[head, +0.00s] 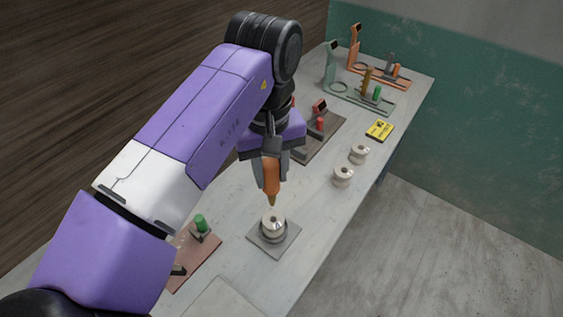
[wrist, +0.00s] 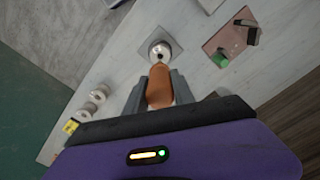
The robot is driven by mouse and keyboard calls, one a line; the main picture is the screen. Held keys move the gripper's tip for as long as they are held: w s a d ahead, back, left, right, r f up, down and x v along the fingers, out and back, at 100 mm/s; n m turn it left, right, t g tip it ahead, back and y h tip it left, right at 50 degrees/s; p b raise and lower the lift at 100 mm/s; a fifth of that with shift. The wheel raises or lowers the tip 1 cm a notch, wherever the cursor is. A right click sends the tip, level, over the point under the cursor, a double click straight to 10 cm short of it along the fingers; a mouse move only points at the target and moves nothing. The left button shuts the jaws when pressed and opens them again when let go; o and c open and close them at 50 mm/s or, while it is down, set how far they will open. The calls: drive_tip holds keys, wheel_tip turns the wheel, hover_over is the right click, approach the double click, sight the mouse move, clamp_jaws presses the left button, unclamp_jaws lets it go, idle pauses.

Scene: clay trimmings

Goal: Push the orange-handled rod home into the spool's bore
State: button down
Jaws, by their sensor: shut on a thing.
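My gripper (head: 270,178) is shut on the orange-handled rod (head: 271,180), which points down with its brass-coloured tip just above a white spool (head: 273,225). In the head view a small gap seems to show between the tip and the spool's top. The spool stands upright on a grey square base (head: 262,247), its dark bore facing up. In the wrist view the orange handle (wrist: 159,86) sits between the fingers, in line with the spool (wrist: 160,51). The handle hides the rod's tip there, so I cannot tell exact alignment.
Two loose white spools (head: 343,177) stand to the right. A yellow card (head: 379,130) and several fixtures with coloured pegs are farther back. A reddish plate (head: 196,256) with a green peg is left of the base. The table's right edge is near.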

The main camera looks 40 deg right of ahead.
sight(273, 204)
drive_tip(key=shift+f+b, duration=3)
drive_tip(key=shift+b, duration=0.1)
drive_tip(key=shift+p, duration=1)
drive_tip(key=shift+f+b, duration=0.75)
drive_tip(key=shift+f, duration=0.75)
drive_tip(key=shift+f+p, duration=0.45)
drive_tip(key=shift+p, duration=0.15)
idle(1.8)
